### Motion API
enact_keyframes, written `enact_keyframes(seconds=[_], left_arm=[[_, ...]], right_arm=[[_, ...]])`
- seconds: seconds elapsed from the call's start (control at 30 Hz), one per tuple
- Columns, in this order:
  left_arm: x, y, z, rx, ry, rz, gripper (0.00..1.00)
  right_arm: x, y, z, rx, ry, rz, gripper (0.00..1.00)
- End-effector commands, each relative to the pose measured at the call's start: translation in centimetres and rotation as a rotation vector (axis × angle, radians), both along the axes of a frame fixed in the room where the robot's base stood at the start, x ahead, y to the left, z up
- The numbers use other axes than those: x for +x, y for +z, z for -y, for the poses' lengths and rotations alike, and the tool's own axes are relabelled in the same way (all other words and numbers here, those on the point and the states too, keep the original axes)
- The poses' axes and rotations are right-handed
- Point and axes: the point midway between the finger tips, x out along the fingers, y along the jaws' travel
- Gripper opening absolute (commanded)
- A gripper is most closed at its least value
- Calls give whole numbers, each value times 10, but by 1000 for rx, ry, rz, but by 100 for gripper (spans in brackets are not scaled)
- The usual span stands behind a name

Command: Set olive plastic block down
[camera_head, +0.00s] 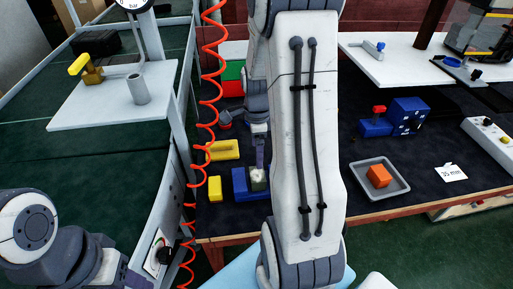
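A small olive-grey block (258,178) with a pale top shows near the table's front edge, between blue parts. My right arm comes up through the middle of the view and bends down behind its own large white link. Its gripper (259,158) points down directly at the olive block, with a fingertip at the block's top. The white link hides part of the gripper, so its grip is unclear. A blue block (240,183) stands close to the left of the olive block. Only links of my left arm show at the lower left; its gripper is out of view.
Yellow blocks (215,189) and a yellow tray-like piece (222,150) lie to the left. A grey tray (398,186) with an orange block (379,175) is to the right. A red coiled hose (209,105) hangs at the table's left. The dark green conveyor (90,165) runs beyond it.

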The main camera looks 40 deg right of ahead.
Motion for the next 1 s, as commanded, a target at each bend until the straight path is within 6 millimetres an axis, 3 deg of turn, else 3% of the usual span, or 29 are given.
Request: enact_keyframes(seconds=[0.27,0.37,0.47,0.53,0.7,0.83,1.0], left_arm=[[0,0,0,0,0,0,50],[0,0,0,0,0,0,50],[0,0,0,0,0,0,50],[0,0,0,0,0,0,50],[0,0,0,0,0,0,50],[0,0,0,0,0,0,50],[0,0,0,0,0,0,50]], right_arm=[[1,8,-3,0,15,0,100],[5,15,-24,0,137,6,100],[9,30,-72,2,428,16,100],[5,42,-117,2,713,27,100],[-38,69,-220,8,1480,55,100],[-88,81,-272,14,2028,79,100],[-141,88,-302,20,2537,110,100]])
